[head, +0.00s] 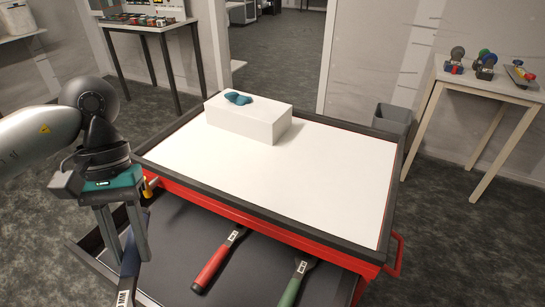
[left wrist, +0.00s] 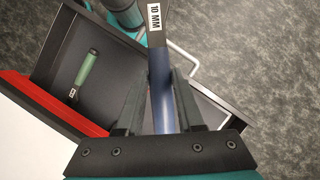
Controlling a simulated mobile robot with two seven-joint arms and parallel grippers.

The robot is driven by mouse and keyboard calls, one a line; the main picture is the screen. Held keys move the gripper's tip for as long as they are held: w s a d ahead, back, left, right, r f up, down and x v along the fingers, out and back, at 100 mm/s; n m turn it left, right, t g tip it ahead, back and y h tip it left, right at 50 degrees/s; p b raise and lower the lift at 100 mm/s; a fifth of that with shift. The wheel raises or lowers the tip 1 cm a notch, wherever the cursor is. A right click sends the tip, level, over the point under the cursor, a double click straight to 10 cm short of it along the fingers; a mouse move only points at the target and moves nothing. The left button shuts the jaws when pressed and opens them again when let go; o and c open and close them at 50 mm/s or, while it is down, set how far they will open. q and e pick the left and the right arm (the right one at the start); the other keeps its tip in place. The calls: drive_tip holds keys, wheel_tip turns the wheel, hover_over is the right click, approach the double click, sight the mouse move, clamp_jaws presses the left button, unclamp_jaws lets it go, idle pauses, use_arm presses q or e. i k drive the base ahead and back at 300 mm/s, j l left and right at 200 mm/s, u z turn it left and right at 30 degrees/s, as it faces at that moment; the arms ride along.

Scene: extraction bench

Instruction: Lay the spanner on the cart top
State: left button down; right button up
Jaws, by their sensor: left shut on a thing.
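My left gripper (head: 127,256) is shut on the blue handle of the spanner (head: 130,272), at the left of the head view. The left wrist view shows the blue handle (left wrist: 161,85) between the two fingers, with a white "10 MM" label near its upper end. The spanner's jaw end is not in view. The gripper is over the left side of the open drawer (head: 175,285), left of the cart top (head: 300,185). The cart top is white with a dark raised rim. My right gripper is not in view.
A white box (head: 262,125) with a blue cloth-like item (head: 237,98) on it stands at the cart top's back left. The rest of the top is clear. A red-handled tool (head: 213,265) and a green-handled tool (head: 293,287) lie in the drawer. A grey bin (head: 392,118) stands behind the cart.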

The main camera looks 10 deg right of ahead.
sight(325, 171)
drive_tip(key=k+l, duration=0.1)
drive_tip(key=l, duration=0.5)
drive_tip(key=k+l, duration=0.1)
drive_tip(key=l, duration=1.1)
drive_tip(key=i+l+u, duration=0.1)
drive_tip(key=i+l, duration=0.5)
drive_tip(key=i, duration=0.1)
